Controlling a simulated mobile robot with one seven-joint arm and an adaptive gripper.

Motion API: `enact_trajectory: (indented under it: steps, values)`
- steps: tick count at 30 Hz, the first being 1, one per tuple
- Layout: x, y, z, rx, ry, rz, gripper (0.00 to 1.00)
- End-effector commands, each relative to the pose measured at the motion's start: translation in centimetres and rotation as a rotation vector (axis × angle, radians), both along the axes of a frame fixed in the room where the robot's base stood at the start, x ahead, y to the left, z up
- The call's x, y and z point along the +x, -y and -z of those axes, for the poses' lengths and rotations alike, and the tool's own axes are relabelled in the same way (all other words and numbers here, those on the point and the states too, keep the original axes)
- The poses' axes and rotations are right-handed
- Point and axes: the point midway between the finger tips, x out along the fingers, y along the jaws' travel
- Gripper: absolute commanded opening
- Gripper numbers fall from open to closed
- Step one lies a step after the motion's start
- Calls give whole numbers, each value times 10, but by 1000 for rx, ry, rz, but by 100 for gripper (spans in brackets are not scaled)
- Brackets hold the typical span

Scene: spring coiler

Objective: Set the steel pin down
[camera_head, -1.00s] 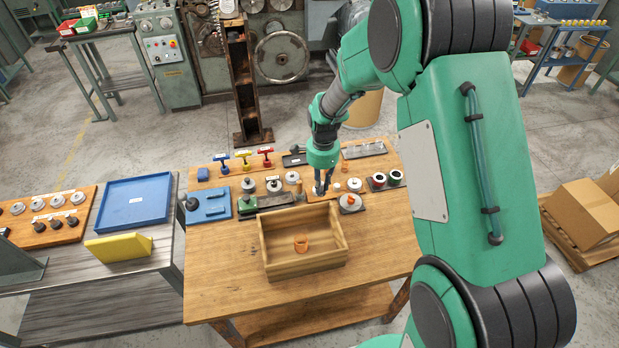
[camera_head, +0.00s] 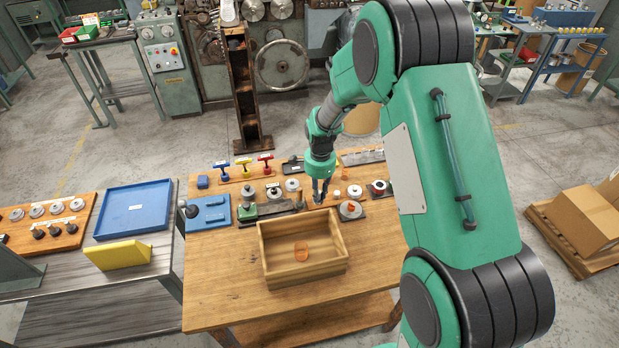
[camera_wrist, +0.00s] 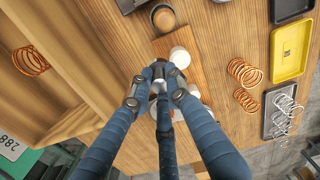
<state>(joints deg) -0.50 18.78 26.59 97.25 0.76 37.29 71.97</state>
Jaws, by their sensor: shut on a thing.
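My gripper (camera_head: 321,198) is over the back of the wooden table, just behind the open wooden box (camera_head: 302,279). In the wrist view its fingers (camera_wrist: 160,78) are closed together around a small pale grey piece, the steel pin (camera_wrist: 158,88). The fingers hide most of the pin, and I cannot tell whether its lower end touches anything. A wooden strip (camera_wrist: 172,45) lies beside the fingertips.
An orange coil (camera_head: 301,252) lies in the box. Copper springs (camera_wrist: 244,75), a yellow tray (camera_wrist: 290,50) and a grey tray with silver springs (camera_wrist: 282,110) lie right in the wrist view. A blue fixture (camera_head: 208,212) stands left. The table front is clear.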

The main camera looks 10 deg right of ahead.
Motion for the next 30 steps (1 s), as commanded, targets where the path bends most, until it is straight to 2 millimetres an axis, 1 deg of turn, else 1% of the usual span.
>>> enact_trajectory:
  steps: [1,6,21,24,30]
  values:
    - [9,0,1,0,1,0,0]
    - [37,-1,4,0,2,0,0]
    - [114,-1,11,0,1,0,0]
    - [125,-1,11,0,2,0,0]
    - [134,-2,12,0,1,0,0]
